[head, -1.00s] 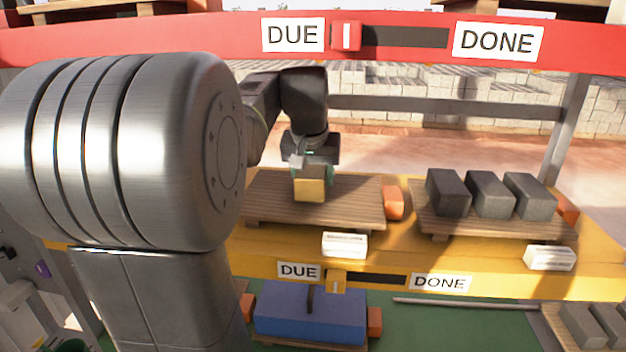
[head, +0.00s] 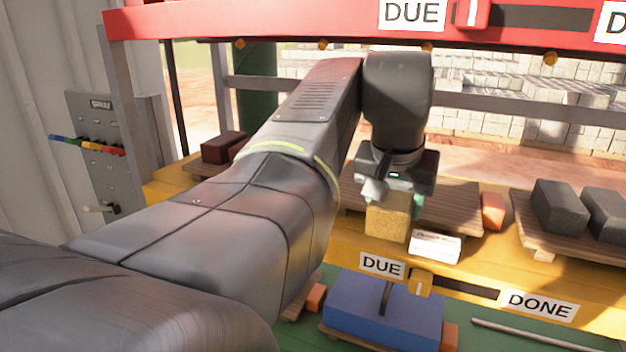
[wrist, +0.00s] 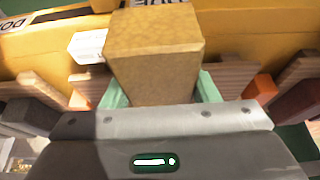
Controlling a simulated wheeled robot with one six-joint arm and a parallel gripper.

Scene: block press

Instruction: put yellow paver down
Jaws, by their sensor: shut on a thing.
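The yellow paver (head: 387,217) is gripped in my gripper (head: 392,200), which points down. In the wrist view the paver (wrist: 153,60) stands out between the two green finger pads, which press on its sides. In the head view it overlaps the front left part of a wooden pallet (head: 458,207) on the yellow shelf. I cannot tell whether its underside touches anything. In the wrist view pallet boards (wrist: 230,78) show on both sides of the paver.
A white block (head: 435,246) lies on the yellow shelf just right of the paver. An orange block (head: 494,211) stands at the pallet's right end. Another pallet (head: 545,240) on the right bears dark grey pavers (head: 560,207). A blue block (head: 384,310) is below. A red beam (head: 300,22) crosses above.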

